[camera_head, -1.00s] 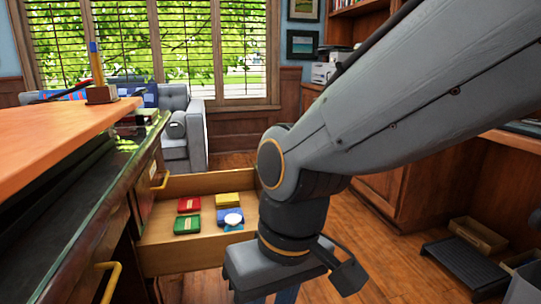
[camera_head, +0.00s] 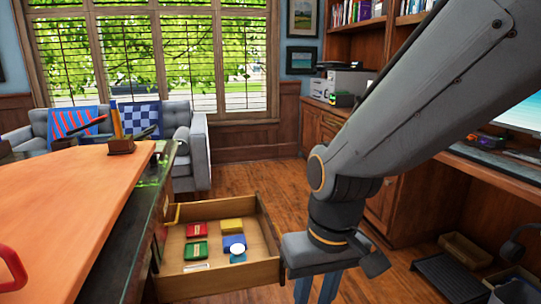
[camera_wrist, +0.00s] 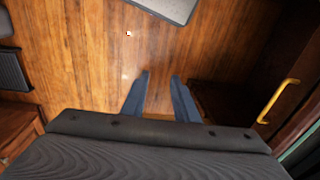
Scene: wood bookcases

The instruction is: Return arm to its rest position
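My gripper (camera_head: 317,287) hangs at the end of my grey arm, to the right of the open drawer, in the head view. Its two blue fingers point down and stand apart. The wrist view shows the same gripper (camera_wrist: 160,90) with a clear gap between the fingers and only wood floor beyond them. Nothing is held. The open drawer (camera_head: 262,272) holds red, yellow, green and blue small boxes and a round white item (camera_head: 237,249). My gripper's housing is close to the drawer's right side; whether they touch cannot be told.
An orange-brown desk top (camera_head: 70,205) fills the left, with a yellow drawer handle (camera_wrist: 278,100) in the wrist view. A wooden cabinet (camera_head: 395,205) stands right. A dark tray (camera_head: 452,278) lies on the floor at right. A grey sofa (camera_head: 190,150) is behind. Floor beyond the drawer is clear.

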